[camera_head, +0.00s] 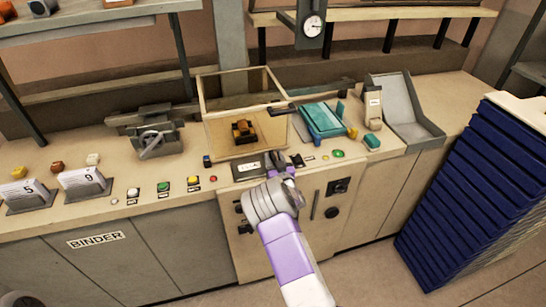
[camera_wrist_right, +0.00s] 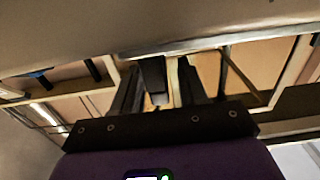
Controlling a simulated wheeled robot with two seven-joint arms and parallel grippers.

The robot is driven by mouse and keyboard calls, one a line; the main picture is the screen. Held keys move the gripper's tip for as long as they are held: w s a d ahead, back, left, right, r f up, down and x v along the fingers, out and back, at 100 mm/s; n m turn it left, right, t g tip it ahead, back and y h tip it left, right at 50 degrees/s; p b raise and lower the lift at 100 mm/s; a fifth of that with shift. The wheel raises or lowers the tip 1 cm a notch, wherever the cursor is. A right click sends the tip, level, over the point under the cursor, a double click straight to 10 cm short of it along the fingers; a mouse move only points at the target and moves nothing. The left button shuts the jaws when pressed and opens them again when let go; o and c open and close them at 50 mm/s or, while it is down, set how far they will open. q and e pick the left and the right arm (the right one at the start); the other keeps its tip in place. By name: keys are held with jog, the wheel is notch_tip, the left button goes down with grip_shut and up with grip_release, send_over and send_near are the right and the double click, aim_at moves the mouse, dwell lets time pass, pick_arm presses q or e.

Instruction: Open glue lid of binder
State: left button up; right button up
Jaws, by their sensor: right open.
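The binder is a long beige machine with a "BINDER" label (camera_head: 95,239) on its front. A clear-walled, box-shaped cover (camera_head: 222,92) stands in the middle of its top. A small orange and black part (camera_head: 243,129) sits inside it. I cannot tell for sure which part is the glue lid. My right gripper (camera_head: 280,164) is at the binder's front edge, below and right of the cover, apart from it. My left gripper is not in view.
A teal tray (camera_head: 323,119) and a grey chute (camera_head: 408,109) stand right of the cover. A grey clamp mechanism (camera_head: 156,137) is to the left. Buttons (camera_head: 163,187) line the front edge. A tall blue stack (camera_head: 480,190) stands at right. A gauge (camera_head: 312,26) hangs above.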

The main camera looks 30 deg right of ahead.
jog(key=shift+w+d, duration=0.1)
jog(key=shift+w, duration=0.4)
grip_shut()
